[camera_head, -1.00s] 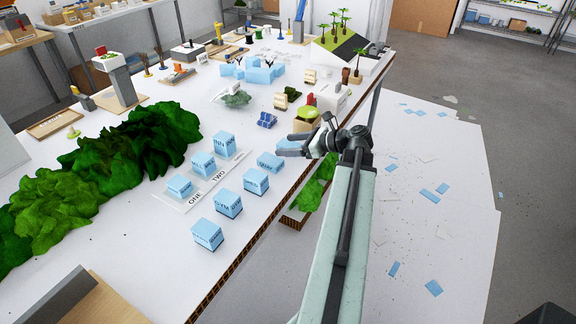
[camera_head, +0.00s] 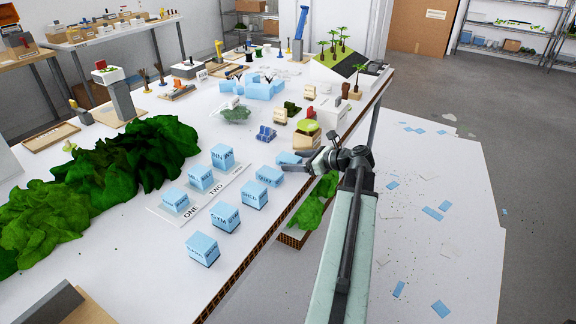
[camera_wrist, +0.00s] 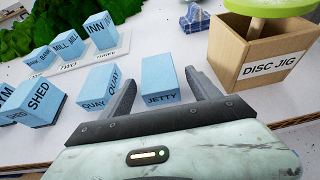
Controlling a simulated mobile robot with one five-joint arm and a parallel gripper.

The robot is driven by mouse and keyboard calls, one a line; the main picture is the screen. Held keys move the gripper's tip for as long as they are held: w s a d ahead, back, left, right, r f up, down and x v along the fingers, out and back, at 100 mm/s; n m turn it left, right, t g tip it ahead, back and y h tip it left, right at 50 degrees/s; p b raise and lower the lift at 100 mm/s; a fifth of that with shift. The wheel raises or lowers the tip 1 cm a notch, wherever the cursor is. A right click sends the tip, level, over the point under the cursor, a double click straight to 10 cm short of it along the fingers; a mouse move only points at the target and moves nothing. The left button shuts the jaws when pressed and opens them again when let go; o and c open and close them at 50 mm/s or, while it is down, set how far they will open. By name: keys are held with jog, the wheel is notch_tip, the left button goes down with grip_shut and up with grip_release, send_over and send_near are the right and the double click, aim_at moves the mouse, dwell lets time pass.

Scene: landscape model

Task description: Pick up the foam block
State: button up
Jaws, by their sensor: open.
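Several light blue foam blocks with dark lettering stand on the white table. The block marked JETTY (camera_wrist: 159,88) is straight ahead of my gripper (camera_wrist: 160,77) in the wrist view, with one finger showing on each side of it. My gripper is open and empty; whether the fingers touch the block cannot be told. In the head view my gripper (camera_head: 319,155) is at the right table edge, by the nearest blue block (camera_head: 287,158). The QUAY block (camera_wrist: 100,86) stands just left of the left finger. The SHED block (camera_wrist: 40,103) is further left.
A brown DISC JIG box (camera_wrist: 262,52) with a green disc stands close on the right. A white strip (camera_head: 232,183) marked ONE and TWO bears three blue blocks. Green foliage (camera_head: 125,165) covers the table's left part. Bare white table (camera_head: 130,245) shows in front.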

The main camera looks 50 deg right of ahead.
aim_at(294, 159)
jog(key=shift+w+a+f, duration=0.15)
jog(key=shift+w+f, duration=0.05)
jog(key=shift+w, duration=0.15)
jog(key=c, duration=1.4)
jog(key=shift+r, duration=0.1)
notch_tip(294, 159, up, 10)
jog(key=p, duration=1)
jog(key=shift+r, duration=0.1)
